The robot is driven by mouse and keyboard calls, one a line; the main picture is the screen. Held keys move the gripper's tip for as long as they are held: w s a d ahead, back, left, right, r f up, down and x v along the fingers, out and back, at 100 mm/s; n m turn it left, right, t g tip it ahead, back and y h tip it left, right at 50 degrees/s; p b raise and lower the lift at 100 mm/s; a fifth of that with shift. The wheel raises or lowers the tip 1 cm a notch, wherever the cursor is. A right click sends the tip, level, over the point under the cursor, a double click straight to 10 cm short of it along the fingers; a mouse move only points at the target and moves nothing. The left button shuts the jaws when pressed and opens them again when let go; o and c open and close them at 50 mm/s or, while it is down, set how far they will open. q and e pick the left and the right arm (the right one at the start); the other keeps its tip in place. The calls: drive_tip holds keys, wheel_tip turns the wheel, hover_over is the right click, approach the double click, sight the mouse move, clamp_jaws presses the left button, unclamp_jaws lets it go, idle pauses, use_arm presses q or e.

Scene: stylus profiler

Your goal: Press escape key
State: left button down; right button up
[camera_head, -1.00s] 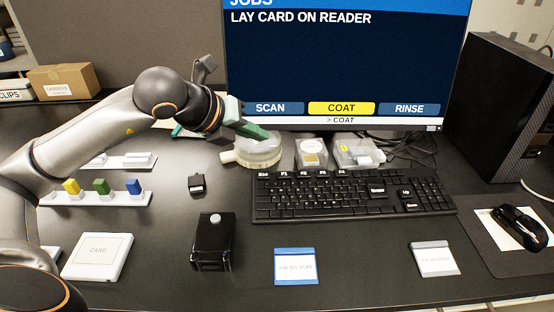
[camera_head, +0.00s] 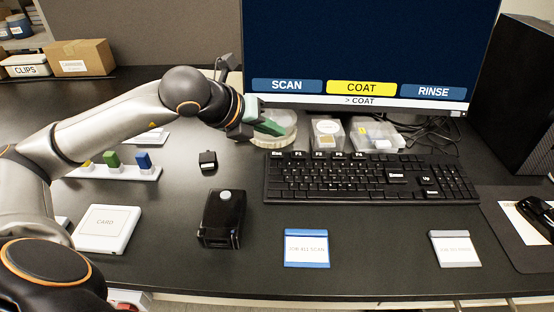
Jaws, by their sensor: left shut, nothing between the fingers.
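The black keyboard (camera_head: 370,180) lies on the desk below the monitor. Its escape key (camera_head: 277,154), lettered in white, is at the top left corner. My left gripper (camera_head: 284,132) reaches in from the left, shut and empty, with its green fingertips above and just behind the escape key, over the clear round container. From this angle I cannot tell the exact height of the tips, but no contact with the key shows. My right gripper is not in view. The monitor (camera_head: 370,45) shows SCAN, COAT in yellow and RINSE, with "> COAT" below.
The round container (camera_head: 272,128) and small clear boxes (camera_head: 375,137) stand behind the keyboard. A black box with a button (camera_head: 222,220), a card reader (camera_head: 106,229) and two cards (camera_head: 306,248) lie in front. A black tower (camera_head: 515,95) stands at right.

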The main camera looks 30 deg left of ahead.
sight(273, 159)
use_arm(q)
wheel_tip(273, 159, down, 2)
drive_tip(key=shift+b, duration=0.55)
drive_tip(key=shift+w+a+f+b, duration=0.1)
drive_tip(key=shift+f+b, duration=0.45)
drive_tip(key=shift+b, duration=0.15)
drive_tip(key=shift+f, duration=0.1)
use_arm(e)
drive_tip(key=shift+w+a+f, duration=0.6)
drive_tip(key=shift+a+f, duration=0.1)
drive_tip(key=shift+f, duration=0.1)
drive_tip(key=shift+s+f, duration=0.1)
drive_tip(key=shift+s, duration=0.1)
use_arm(q)
drive_tip(key=shift+f+b, duration=0.15)
drive_tip(key=shift+b, duration=0.15)
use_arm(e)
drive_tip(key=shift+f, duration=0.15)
use_arm(q)
drive_tip(key=shift+f+b, duration=0.35)
drive_tip(key=shift+b, duration=0.25)
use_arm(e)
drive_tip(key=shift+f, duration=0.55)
